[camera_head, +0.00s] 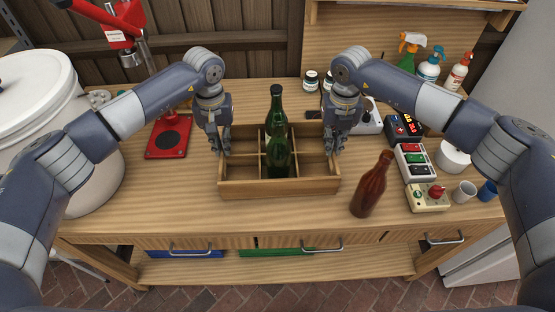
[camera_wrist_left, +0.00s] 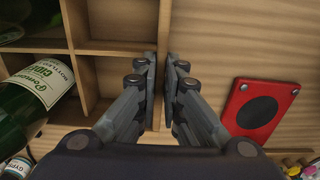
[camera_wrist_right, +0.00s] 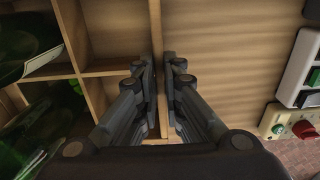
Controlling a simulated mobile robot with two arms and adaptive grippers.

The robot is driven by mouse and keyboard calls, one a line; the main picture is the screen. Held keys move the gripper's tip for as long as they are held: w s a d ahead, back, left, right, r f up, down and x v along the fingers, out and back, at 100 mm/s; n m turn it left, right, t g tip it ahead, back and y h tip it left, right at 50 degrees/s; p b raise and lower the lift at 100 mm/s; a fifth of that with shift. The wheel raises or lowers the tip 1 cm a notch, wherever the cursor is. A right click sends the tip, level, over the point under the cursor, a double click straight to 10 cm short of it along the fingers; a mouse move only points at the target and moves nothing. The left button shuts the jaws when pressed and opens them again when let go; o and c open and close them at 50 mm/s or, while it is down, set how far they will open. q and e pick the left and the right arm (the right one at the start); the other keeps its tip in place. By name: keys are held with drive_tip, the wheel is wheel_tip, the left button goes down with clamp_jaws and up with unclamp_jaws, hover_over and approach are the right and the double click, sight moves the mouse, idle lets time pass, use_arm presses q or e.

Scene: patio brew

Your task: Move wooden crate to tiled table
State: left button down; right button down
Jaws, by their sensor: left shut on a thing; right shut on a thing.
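The wooden crate (camera_head: 280,188) stands on the wooden workbench (camera_head: 190,205) in the head view. It has several compartments, and green bottles (camera_head: 277,110) stand upright in its middle ones. My left gripper (camera_head: 222,152) is shut on the crate's left end wall, which shows between its fingers (camera_wrist_left: 161,75) in the left wrist view. My right gripper (camera_head: 335,150) is shut on the right end wall, seen between its fingers (camera_wrist_right: 160,75) in the right wrist view. The outer compartments look empty. I cannot make out the tiled table in these views.
A brown bottle (camera_head: 371,185) stands right of the crate, near the bench front. Control boxes (camera_head: 428,197) and cups (camera_head: 464,191) are further right. A red bottle-capper base (camera_head: 169,137) is left, beside a large white bucket (camera_head: 95,180). Spray bottles (camera_head: 429,65) stand at the back right.

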use_arm(q)
drive_tip(key=shift+w+r, duration=0.15)
drive_tip(key=shift+r, duration=0.1)
use_arm(e)
drive_tip(key=shift+w+r, duration=0.15)
drive_tip(key=shift+r, duration=0.1)
use_arm(q)
drive_tip(key=shift+r, duration=0.1)
use_arm(e)
drive_tip(key=shift+r, duration=0.15)
